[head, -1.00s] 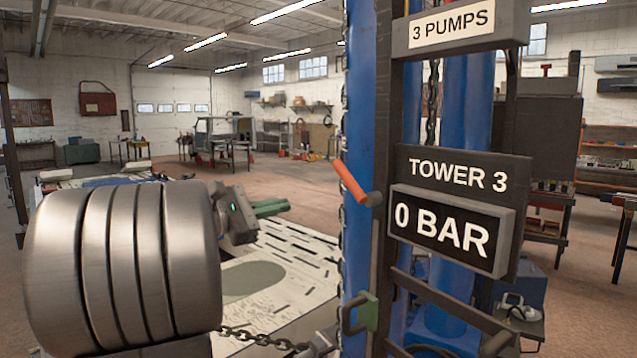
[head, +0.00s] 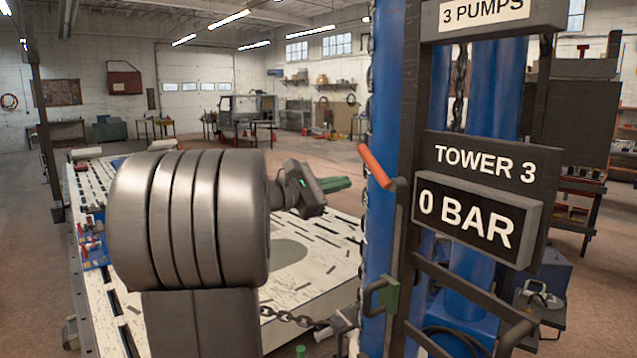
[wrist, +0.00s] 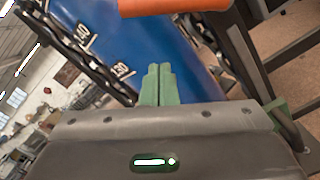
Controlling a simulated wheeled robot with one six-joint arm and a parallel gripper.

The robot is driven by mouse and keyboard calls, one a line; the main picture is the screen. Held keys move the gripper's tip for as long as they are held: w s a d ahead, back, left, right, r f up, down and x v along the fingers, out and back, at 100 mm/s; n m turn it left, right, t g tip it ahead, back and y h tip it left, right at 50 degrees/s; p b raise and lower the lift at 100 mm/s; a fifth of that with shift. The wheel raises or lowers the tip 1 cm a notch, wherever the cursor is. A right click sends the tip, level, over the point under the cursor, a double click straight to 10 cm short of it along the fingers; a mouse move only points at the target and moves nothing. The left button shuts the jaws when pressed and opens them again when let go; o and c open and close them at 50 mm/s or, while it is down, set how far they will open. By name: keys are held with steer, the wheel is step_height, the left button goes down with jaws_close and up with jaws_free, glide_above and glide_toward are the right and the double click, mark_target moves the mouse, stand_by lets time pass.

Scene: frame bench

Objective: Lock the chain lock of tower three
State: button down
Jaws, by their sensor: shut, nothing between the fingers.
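Tower three is a blue column (head: 381,230) behind a "TOWER 3" sign (head: 485,163) and a "0 BAR" display (head: 466,218). An orange-handled lever (head: 375,166) slants up to the left on its dark post. Below it is a green block with a dark loop handle (head: 381,297). I cannot tell which part is the chain lock. My gripper (head: 335,184) is shut and empty, left of the lever and apart from it in the picture. In the wrist view its green fingers (wrist: 158,85) are together before the blue column (wrist: 150,45); the orange handle (wrist: 175,6) crosses the top.
A chain (head: 290,318) runs low to a grey fitting (head: 335,325) by the tower. Another chain (head: 459,85) hangs beside the column. The white slotted bench (head: 310,300) lies below and behind my arm. A dark frame with bars (head: 455,290) stands at the right.

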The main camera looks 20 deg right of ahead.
steer(key=d+r, duration=0.1)
steer(key=s+r+p, duration=0.1)
steer(key=d+r, duration=0.1)
steer(key=shift+s+d+r+p, duration=0.15)
steer(key=shift+s+d+p, duration=0.15)
steer(key=shift+s, duration=0.1)
steer(key=shift+s+r+m+b, duration=0.15)
steer(key=shift+r+m+b, duration=0.25)
steer(key=shift+m+b, duration=0.4)
steer(key=s+r+m+b, duration=0.4)
steer(key=s+m+b, duration=0.1)
steer(key=m+b, duration=0.5)
steer(key=shift+d+r, duration=0.3)
steer(key=shift+d, duration=0.15)
steer(key=shift+b, duration=0.3)
